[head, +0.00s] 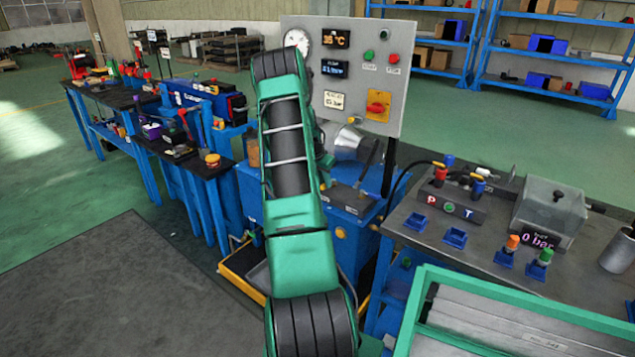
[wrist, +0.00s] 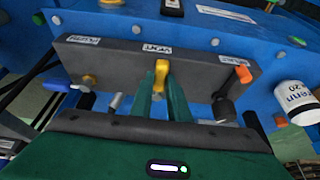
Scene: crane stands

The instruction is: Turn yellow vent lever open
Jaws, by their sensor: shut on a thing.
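The yellow vent lever (wrist: 161,74) sits at the middle of a dark grey valve block (wrist: 120,62) in the wrist view. It points down in the picture, between the tips of my green gripper fingers (wrist: 163,90). My gripper is shut on it. The lever's lower end is partly hidden by the fingers. In the head view my arm covers the lever and my gripper. Part of a dark block (head: 352,199) shows right of the arm on a blue unit.
Beside the yellow lever are a blue-handled lever (wrist: 60,86) on the left and an orange-tipped lever (wrist: 243,74) on the right. A white cylinder (wrist: 296,100) stands at the far right. A gauge panel (head: 375,60) rises behind, and a grey bench (head: 405,240) stands right.

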